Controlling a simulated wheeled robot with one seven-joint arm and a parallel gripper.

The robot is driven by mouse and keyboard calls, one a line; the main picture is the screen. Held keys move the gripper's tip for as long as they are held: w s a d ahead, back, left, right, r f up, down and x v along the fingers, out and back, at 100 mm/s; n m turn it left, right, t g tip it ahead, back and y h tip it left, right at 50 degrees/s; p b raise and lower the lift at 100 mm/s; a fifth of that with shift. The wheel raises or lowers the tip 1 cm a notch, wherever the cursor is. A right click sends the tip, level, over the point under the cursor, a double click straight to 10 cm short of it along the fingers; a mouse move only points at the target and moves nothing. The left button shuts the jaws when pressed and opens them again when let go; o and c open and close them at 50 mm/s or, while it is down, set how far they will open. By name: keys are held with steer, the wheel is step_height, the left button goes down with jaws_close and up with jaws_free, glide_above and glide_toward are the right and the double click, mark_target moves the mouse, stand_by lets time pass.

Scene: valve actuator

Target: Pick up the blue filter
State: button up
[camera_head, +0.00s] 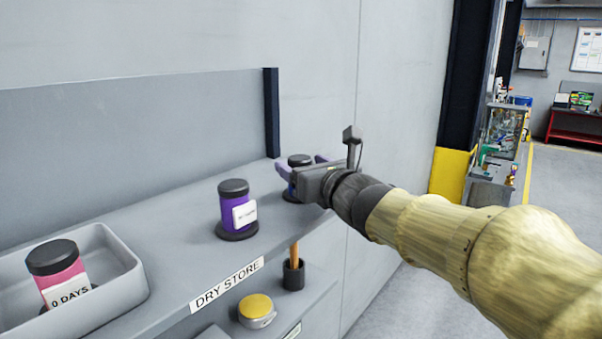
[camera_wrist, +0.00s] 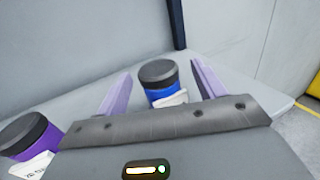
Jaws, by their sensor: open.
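The blue filter (camera_wrist: 161,98) is a short blue cylinder with a black cap and a white label, upright on the grey shelf. My gripper (camera_wrist: 160,88) is open, with one lilac finger on each side of the blue filter in the wrist view. I cannot tell whether either finger touches it. In the head view my gripper (camera_head: 306,165) is at the shelf's right end and hides most of the blue filter (camera_head: 299,160); its black cap shows above the gripper.
A purple filter (camera_head: 236,207) stands left of the blue one on the shelf (camera_head: 185,262). A grey tray (camera_head: 125,283) with a pink filter (camera_head: 62,275) labelled "0 DAYS" is at far left. A lower shelf holds a yellow-topped tin (camera_head: 256,310) and a black cup (camera_head: 293,275). A wall stands behind.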

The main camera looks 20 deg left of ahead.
steer(key=shift+s+d+r, duration=0.1)
steer(key=shift+s+d, duration=0.1)
steer(key=shift+s, duration=0.2)
steer(key=shift+w, duration=0.1)
steer(key=c, duration=1.1)
steer(key=shift+r, duration=0.15)
step_height(320, 180, up, 10)
steer(key=p, duration=0.2)
steer(key=shift+p, duration=0.3)
steer(key=shift+w+f, duration=0.1)
steer(key=shift+f, duration=0.15)
